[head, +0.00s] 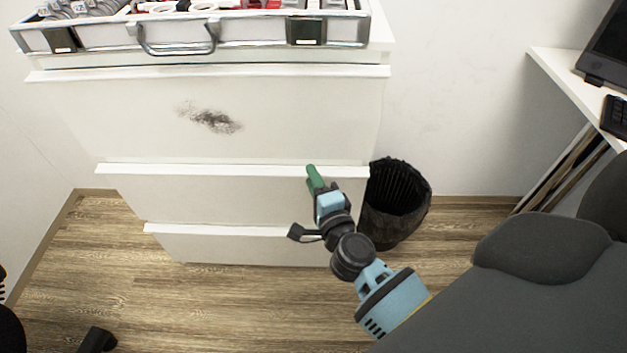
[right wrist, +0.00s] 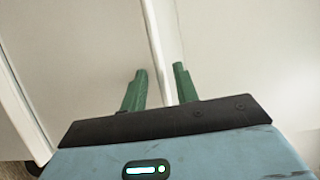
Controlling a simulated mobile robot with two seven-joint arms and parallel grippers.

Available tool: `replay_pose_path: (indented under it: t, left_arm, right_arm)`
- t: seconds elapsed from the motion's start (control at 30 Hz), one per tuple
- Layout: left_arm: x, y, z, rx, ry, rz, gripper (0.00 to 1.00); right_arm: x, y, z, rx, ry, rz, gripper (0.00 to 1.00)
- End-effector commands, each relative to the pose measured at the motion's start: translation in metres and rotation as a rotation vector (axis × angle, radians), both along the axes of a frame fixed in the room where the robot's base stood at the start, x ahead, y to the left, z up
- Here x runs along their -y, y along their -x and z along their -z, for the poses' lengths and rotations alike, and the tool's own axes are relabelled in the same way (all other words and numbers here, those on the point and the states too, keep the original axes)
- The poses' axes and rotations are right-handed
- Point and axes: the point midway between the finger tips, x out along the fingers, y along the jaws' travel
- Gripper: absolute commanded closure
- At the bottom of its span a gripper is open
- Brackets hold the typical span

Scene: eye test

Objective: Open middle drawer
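The white drawer unit stands against the wall, with three fronts stacked. The middle drawer (head: 215,195) lies below the large top front with the dark smudge, and it looks shut. A pale lip runs along its top edge. My right gripper (head: 312,178) has green fingers and is at the right end of this lip. In the right wrist view the green fingers of my right gripper (right wrist: 158,80) are apart, with a narrow white edge (right wrist: 158,45) running between them. I cannot tell whether they touch it. My left gripper is not in view.
An open case (head: 265,30) with metal edges and tools sits on the unit. A black waste bin (head: 405,205) stands close right of the drawers. A dark grey chair (head: 530,300) fills the lower right. Wooden floor (head: 200,300) in front of the drawers is mostly clear.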

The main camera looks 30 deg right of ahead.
Motion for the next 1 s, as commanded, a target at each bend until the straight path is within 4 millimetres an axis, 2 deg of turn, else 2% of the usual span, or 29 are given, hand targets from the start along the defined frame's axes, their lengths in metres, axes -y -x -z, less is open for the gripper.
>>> replay_pose_path:
  t: [0.27, 0.5, 1.0]
  left_arm:
    - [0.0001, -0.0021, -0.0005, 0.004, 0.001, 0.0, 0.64]
    - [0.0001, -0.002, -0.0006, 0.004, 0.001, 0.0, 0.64]
    - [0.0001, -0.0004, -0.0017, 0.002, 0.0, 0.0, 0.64]
  right_arm:
    - [0.0002, -0.001, 0.0, 0.0, 0.0, 0.0, 0.71]
    - [0.0002, -0.0008, 0.0, 0.0, 0.0, 0.0, 1.0]
    - [-0.0006, 0.0001, 0.0, -0.001, 0.001, 0.0, 1.0]
